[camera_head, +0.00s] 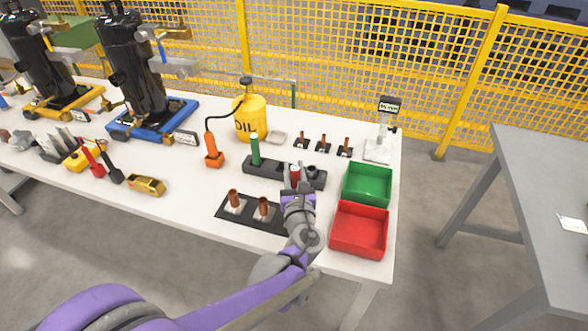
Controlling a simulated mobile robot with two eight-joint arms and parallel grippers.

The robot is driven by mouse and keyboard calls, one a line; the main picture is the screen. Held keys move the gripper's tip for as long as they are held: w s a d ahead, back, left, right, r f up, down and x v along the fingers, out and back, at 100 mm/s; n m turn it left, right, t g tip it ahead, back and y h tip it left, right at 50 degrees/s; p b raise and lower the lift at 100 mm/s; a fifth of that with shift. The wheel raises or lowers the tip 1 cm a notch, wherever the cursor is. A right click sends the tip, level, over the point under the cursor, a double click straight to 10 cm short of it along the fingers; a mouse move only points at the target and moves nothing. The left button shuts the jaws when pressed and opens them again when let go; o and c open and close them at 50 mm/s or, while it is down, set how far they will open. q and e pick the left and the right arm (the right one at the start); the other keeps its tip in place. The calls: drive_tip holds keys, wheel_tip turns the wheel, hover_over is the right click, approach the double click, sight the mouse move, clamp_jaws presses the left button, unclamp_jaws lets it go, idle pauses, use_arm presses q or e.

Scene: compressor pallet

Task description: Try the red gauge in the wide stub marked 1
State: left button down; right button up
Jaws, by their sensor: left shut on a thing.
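My left gripper (296,187) is shut on the red gauge (295,172), whose red part shows just beyond the fingers. The gauge is at the dark rack (266,169); I cannot tell whether it is seated in it or just above it. A green gauge (255,148) stands upright in the rack's left part. Two wide copper stubs, one on the left (234,198) and one on the right (263,207), stand on a black plate (228,211) in front of the rack. Their number marks are not readable. The gripper and arm hide the plate's right end.
A green bin (368,184) and a red bin (359,229) stand at the table's right edge. Three thinner copper stubs (322,143) stand behind the rack. A yellow oil can (250,119) and an orange tool (213,152) stand at the back left. The table front left of the plate is clear.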

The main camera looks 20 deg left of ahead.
drive_tip(key=shift+f+b, duration=0.35)
drive_tip(key=shift+f, duration=0.05)
idle(1.8)
drive_tip(key=shift+r+p, duration=1.15)
drive_tip(key=shift+r, duration=0.15)
wheel_tip(320, 180, up, 3)
drive_tip(key=p, duration=0.3)
drive_tip(key=shift+w+r, duration=0.1)
